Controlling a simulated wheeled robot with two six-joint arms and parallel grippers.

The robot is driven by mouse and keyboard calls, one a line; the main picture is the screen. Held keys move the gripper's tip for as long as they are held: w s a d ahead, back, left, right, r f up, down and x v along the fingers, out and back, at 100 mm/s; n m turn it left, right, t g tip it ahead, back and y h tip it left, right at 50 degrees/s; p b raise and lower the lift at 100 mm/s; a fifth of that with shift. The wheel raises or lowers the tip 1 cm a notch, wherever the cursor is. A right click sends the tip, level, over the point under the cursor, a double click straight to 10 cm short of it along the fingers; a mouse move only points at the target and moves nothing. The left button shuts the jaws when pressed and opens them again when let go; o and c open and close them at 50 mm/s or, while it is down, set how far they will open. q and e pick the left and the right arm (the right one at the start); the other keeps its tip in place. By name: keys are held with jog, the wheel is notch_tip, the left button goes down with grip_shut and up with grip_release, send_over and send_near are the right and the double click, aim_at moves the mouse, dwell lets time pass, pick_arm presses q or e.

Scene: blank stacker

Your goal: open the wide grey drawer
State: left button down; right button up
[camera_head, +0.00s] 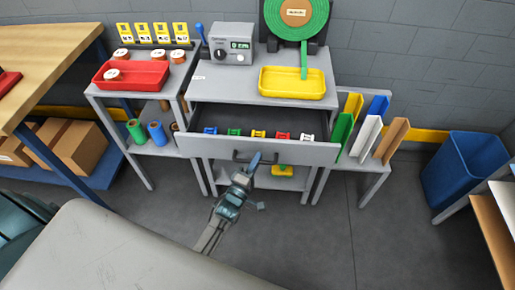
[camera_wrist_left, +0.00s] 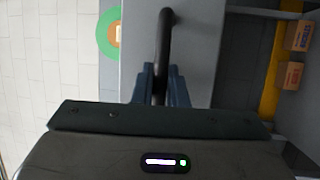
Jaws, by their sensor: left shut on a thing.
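The wide grey drawer (camera_head: 290,153) stands pulled out from under the grey bench in the head view, with its inside showing. Several small coloured pieces (camera_head: 258,134) sit in a row inside it. Its dark bar handle (camera_head: 240,157) is on the front face. My left gripper (camera_head: 253,163) is at this handle. In the left wrist view the handle (camera_wrist_left: 164,45) runs between the two fingers of my left gripper (camera_wrist_left: 161,85), which are shut on it. The drawer front (camera_wrist_left: 205,50) also fills the middle of that view. My right gripper is not in view.
A yellow tray (camera_head: 292,92) and a grey device (camera_head: 232,50) stand on the bench above. A side table with a red tray (camera_head: 130,82) is at left. Coloured panels (camera_head: 366,138) stand at right, near a blue bin (camera_head: 462,170). The floor before the drawer is clear.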

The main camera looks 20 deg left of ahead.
pick_arm(q)
jog(key=shift+s+d+p, duration=0.25)
jog(key=shift+s+p, duration=0.1)
jog(key=shift+s, duration=0.55)
jog(key=shift+s+d+p, duration=0.3)
jog(key=shift+s+p, duration=0.1)
jog(key=shift+s, duration=0.5)
jog(key=shift+s+d+p, duration=0.25)
jog(key=shift+s+p, duration=0.1)
jog(key=shift+s, duration=0.55)
jog(key=c, duration=1.5)
grip_release()
jog(key=shift+o, duration=0.2)
jog(key=b+v, duration=0.2)
jog(key=v, duration=0.8)
jog(key=shift+s, duration=0.4)
jog(key=shift+f, duration=0.15)
